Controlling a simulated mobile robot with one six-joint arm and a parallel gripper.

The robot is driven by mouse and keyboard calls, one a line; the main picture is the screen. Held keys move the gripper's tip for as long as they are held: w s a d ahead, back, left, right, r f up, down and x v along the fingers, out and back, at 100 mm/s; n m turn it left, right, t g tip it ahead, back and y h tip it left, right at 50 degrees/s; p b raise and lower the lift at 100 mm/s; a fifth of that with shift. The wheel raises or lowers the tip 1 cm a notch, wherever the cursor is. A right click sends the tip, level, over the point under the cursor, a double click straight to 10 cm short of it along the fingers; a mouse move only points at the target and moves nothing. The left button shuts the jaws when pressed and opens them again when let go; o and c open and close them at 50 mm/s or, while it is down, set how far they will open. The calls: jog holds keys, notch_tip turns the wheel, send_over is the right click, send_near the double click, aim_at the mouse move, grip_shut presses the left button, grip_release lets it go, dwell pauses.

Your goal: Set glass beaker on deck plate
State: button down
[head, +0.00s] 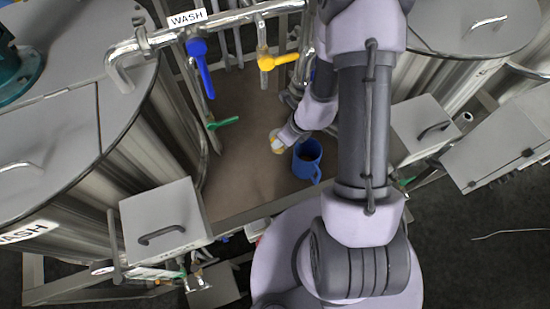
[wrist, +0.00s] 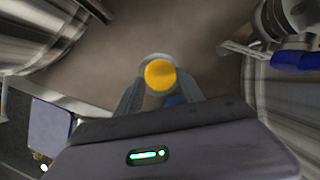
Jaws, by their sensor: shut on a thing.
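The glass beaker (head: 276,143), with yellow contents, is in my gripper (head: 283,140), left of the blue mug. In the wrist view the beaker (wrist: 160,74) shows from above between the two fingers of my gripper (wrist: 160,88), which is shut on it. The brown deck plate (head: 242,115) lies beneath, between the tanks, and also fills the upper middle of the wrist view (wrist: 180,28). I cannot tell whether the beaker's base touches the plate. The beaker's lower part is hidden in the wrist view.
A blue mug (head: 308,160) stands on the plate close right of the beaker. Steel tanks (head: 130,130) flank the plate. Pipes with a blue valve handle (head: 200,66) and yellow one (head: 284,60) cross its far side.

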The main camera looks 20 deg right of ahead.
aim_at(282, 148)
notch_tip(282, 148, down, 7)
jog(key=shift+w+f, duration=0.1)
jog(key=shift+w, duration=0.05)
jog(key=shift+f+b, duration=0.25)
jog(key=shift+b, duration=0.25)
jog(key=c, duration=0.7)
grip_release()
jog(key=shift+r, duration=0.1)
jog(key=shift+r+p, duration=0.3)
jog(key=shift+p, duration=0.1)
jog(key=p+v, duration=0.1)
jog(key=v, duration=1)
jog(key=shift+s+d+r, duration=0.1)
jog(key=shift+s+r, duration=0.15)
jog(key=shift+r, duration=0.05)
